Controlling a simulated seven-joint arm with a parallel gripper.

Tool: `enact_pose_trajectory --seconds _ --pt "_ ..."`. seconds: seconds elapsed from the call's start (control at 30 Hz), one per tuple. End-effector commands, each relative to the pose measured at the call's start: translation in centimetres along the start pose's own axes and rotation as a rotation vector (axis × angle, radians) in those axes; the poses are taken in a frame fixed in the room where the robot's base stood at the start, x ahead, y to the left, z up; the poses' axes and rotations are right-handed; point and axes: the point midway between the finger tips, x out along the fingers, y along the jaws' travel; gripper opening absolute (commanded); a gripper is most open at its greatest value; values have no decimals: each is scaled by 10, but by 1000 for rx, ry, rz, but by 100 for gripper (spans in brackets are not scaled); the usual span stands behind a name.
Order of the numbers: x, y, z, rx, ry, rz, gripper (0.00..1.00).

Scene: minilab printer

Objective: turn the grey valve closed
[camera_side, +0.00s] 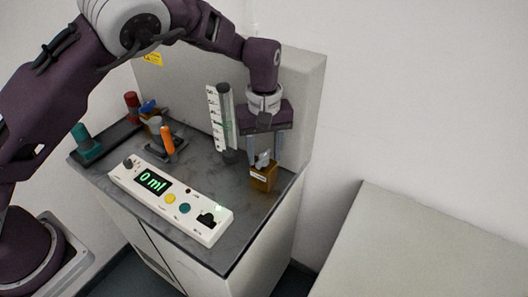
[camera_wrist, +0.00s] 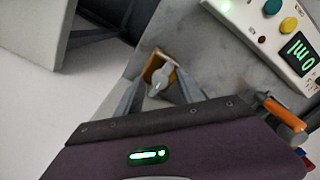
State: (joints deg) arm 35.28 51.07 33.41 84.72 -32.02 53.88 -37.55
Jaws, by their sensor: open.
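The grey valve (camera_side: 263,158) sits on top of a small orange-brown block (camera_side: 262,180) at the right front part of the bench. In the wrist view the valve (camera_wrist: 160,80) shows as a light grey handle over the block (camera_wrist: 151,66). My gripper (camera_side: 265,154) points down over the valve, open, with one finger on each side of it. In the wrist view the two fingers of my gripper (camera_wrist: 160,96) straddle the handle. I cannot tell whether either finger touches it.
A white control panel (camera_side: 170,199) with a green "0 ml" display lies along the bench front. A graduated cylinder (camera_side: 226,120) with a white scale stands just left of my gripper. Orange (camera_side: 167,140), red (camera_side: 132,105) and teal (camera_side: 84,138) items stand farther left. A wall rises behind.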

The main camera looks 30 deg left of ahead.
Motion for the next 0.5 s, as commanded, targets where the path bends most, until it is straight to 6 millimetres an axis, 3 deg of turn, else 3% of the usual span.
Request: enact_pose_trajectory --seconds 0.27,0.5 --pt "3 0 0 0 0 1 43" --pt "3 0 0 0 0 0 0"
